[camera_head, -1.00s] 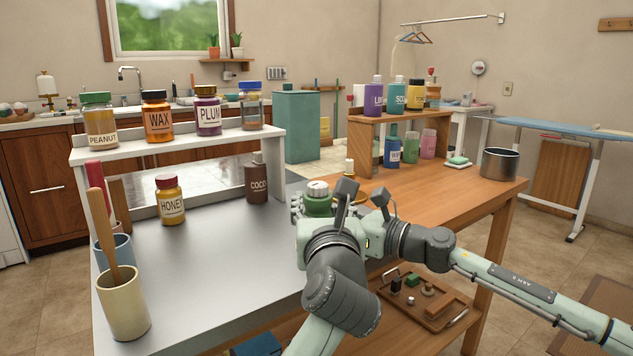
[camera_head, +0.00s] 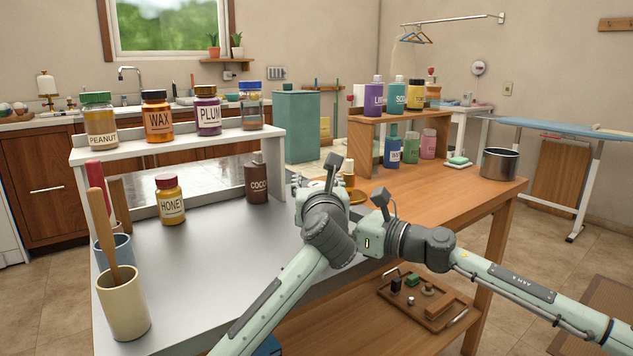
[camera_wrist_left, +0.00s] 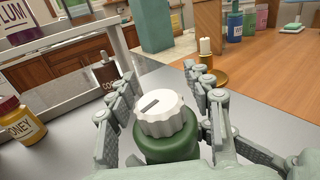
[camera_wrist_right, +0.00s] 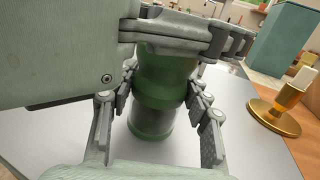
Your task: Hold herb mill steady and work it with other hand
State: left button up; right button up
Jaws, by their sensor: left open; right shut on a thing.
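The herb mill has a green body with a dark band (camera_wrist_right: 163,82) and a white ribbed knob (camera_wrist_left: 165,113) on top with a grey pointer mark. It looks upright at the grey worktop; I cannot tell whether its base touches. My right gripper (camera_wrist_right: 160,92) is shut on the mill's body, one finger on each side. My left gripper (camera_wrist_left: 158,82) is open at the top of the mill, its fingers on either side of the knob and apart from it. In the head view my left gripper (camera_head: 322,188) hides the mill.
A brown coco bottle (camera_head: 257,182) and a honey jar (camera_head: 170,200) stand left of the mill. A brass candlestick (camera_wrist_right: 275,112) stands close by on the right. A white riser (camera_head: 180,143) holds several jars. The worktop's front middle (camera_head: 205,265) is clear.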

pick_arm(q)
grip_shut()
jog(key=shift+f, duration=0.1)
dwell(0.4)
jog(key=shift+d+m+h, duration=0.1)
jog(key=shift+m+h, duration=0.4)
jog(key=shift+h, duration=0.3)
jog(key=shift+d+m+h, duration=0.2)
jog(key=shift+m+h, duration=0.35)
jog(key=shift+h, duration=0.3)
jog(key=shift+d+m+h, duration=0.2)
jog(key=shift+m+h, duration=0.35)
jog(key=shift+h, duration=0.3)
grip_release()
